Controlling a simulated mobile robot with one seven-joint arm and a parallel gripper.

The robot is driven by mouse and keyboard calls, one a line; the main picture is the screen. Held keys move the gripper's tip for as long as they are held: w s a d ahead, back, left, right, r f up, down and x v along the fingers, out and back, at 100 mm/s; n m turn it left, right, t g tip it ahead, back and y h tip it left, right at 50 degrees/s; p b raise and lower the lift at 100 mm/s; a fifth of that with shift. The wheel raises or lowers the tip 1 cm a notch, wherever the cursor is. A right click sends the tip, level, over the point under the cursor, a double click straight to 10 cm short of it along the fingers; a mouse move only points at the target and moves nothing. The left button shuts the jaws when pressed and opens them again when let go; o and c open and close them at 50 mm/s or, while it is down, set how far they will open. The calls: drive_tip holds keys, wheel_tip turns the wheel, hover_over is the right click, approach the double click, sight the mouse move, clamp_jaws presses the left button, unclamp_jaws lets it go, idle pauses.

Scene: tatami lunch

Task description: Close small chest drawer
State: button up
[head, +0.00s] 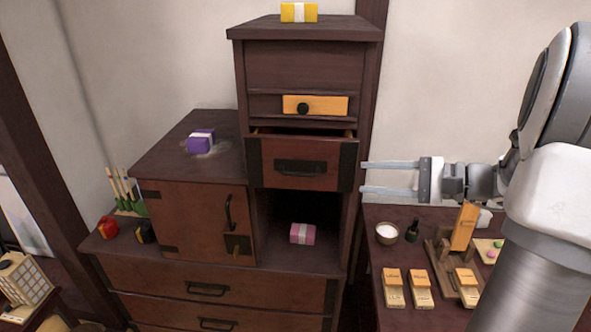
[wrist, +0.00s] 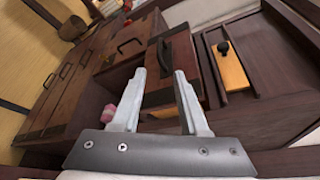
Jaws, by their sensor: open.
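The small chest drawer (head: 300,165) is a reddish-brown drawer with a black handle and dark corner plates. It stands partly pulled out, with a dark gap above its front edge. In the wrist view the drawer (wrist: 182,62) shows beyond my fingers, sticking out from the chest. My gripper (head: 362,178) is open and empty, to the right of the drawer front, fingers pointing left. The fingertips look close to the drawer's right side; I cannot tell whether they touch. In the wrist view the two fingers (wrist: 168,75) are apart, with nothing held between them.
An orange small drawer front (head: 330,105) with a black knob lies above. Below is an open compartment with a pink box (head: 302,233). A side table (head: 395,320) with a bowl (head: 387,233) and several blocks stands under my arm.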

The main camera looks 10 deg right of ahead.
sight(306, 176)
drive_tip(key=p+x, duration=0.1)
drive_tip(key=x, duration=1.5)
drive_tip(key=shift+w+a+f+p, duration=0.1)
drive_tip(key=shift+a+p, duration=0.1)
drive_tip(key=shift+p, duration=0.2)
drive_tip(key=shift+c, duration=0.2)
clamp_jaws()
drive_tip(key=shift+f, duration=0.1)
